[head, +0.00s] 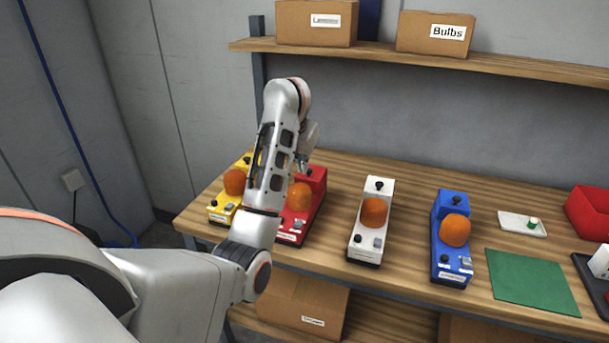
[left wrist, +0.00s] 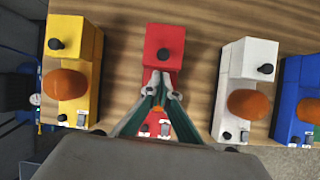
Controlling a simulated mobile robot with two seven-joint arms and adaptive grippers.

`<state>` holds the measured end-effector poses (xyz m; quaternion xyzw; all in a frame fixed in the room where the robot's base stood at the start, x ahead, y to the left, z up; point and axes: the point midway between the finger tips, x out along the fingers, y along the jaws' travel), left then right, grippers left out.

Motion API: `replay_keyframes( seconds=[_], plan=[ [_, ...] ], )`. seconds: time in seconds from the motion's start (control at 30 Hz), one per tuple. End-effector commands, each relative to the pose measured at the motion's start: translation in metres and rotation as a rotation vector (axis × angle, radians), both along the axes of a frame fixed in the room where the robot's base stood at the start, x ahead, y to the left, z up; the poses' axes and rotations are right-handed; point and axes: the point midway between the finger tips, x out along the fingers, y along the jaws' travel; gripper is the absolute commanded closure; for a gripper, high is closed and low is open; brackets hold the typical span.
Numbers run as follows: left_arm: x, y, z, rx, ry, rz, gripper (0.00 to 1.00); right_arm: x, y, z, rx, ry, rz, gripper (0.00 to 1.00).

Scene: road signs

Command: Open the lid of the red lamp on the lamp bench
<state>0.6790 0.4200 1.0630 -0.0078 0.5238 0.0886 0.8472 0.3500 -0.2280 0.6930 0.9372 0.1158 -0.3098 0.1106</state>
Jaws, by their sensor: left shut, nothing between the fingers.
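The red lamp (head: 318,181) stands on the wooden lamp bench (head: 410,186), between the yellow and white lamps. It has an orange dome (head: 300,196) and a raised red rear block. In the left wrist view the red lamp (left wrist: 165,36) shows a black knob (left wrist: 163,54) on its top. My left gripper (head: 304,162) is at the rear part of the red lamp, pointing down. Its fingertips (left wrist: 160,80) are together and empty, just in front of the knob in that view. The gripper hides most of the dome there. I cannot tell whether they touch the lamp. My right gripper is not in view.
A yellow lamp (head: 222,207) stands close left of the red one. A white lamp (head: 362,236) and a blue lamp (head: 448,262) stand to its right. A green mat (head: 530,281) and a red bin (head: 589,212) lie further right. A shelf (head: 500,64) with boxes hangs above.

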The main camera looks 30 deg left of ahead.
Motion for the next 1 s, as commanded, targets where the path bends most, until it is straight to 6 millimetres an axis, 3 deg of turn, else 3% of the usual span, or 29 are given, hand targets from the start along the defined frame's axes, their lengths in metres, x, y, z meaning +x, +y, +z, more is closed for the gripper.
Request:
replay_keyframes(
  seconds=[0.2,0.4,1.0],
  plan=[
    [0.013,0.003,-0.029,-0.002,0.003,-0.001,1.0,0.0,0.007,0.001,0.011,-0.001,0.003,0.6],
    [0.021,0.006,-0.043,0.0,0.002,0.0,1.0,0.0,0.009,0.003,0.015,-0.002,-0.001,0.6],
    [0.027,0.008,-0.046,-0.001,-0.001,0.002,1.0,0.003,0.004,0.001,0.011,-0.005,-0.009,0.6]
  ],
)
